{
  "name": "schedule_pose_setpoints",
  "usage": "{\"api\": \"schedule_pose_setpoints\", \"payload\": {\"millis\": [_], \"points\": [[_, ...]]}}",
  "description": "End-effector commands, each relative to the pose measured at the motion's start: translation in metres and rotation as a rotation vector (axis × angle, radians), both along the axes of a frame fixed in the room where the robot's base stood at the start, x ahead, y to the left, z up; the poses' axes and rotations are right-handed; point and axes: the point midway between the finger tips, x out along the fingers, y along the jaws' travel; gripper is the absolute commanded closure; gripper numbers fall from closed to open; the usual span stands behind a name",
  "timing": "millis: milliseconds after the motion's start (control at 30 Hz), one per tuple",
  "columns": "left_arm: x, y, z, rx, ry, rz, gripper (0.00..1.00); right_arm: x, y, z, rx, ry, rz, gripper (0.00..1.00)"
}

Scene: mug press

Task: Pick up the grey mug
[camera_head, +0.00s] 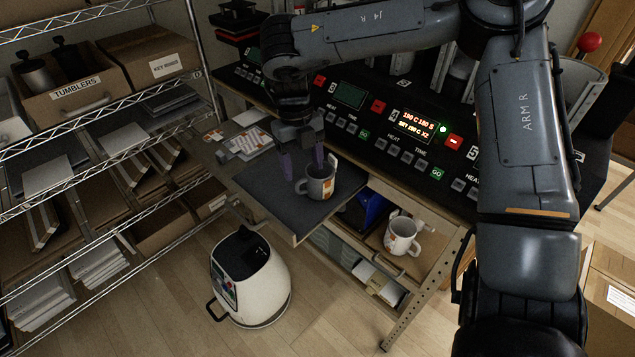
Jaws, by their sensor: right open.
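The grey mug (321,189) stands upright on a dark mat (268,196) on the pull-out board in front of the press bench. It has an orange and white print, and its handle points left. My right gripper (303,165) comes down from above with its purple fingers apart, just over and behind the mug. No mug is held between them. I cannot tell whether a fingertip touches the rim. My left gripper is not in view.
A second, whitish mug (402,236) with an orange print stands to the right on a lower surface. The control panel (400,125) runs behind. A white canister (250,278) stands on the floor, and wire shelving (100,225) fills the left.

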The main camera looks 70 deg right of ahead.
Motion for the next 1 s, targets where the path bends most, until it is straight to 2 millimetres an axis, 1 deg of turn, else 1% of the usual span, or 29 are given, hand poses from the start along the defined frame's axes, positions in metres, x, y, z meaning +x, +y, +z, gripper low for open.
{"api": "schedule_pose_setpoints", "payload": {"millis": [100,267,467,633,767,967,1000], "points": [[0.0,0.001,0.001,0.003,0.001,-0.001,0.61,-0.001,0.001,-0.009,0.002,0.0,0.001,0.33],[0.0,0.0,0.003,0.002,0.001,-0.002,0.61,-0.001,0.003,-0.016,0.002,0.001,0.001,0.33],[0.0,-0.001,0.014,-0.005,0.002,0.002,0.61,-0.001,0.01,-0.039,0.004,0.003,0.001,0.33],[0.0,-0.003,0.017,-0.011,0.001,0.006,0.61,-0.002,0.011,-0.057,0.003,0.0,0.001,0.33],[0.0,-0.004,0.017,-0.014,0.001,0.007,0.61,-0.002,0.011,-0.063,0.0,-0.001,0.001,0.33],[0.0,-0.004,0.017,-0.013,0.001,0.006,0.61,-0.002,0.011,-0.063,0.0,-0.001,0.001,0.33],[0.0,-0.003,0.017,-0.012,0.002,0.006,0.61,-0.002,0.011,-0.063,0.0,-0.001,0.001,0.4]]}}
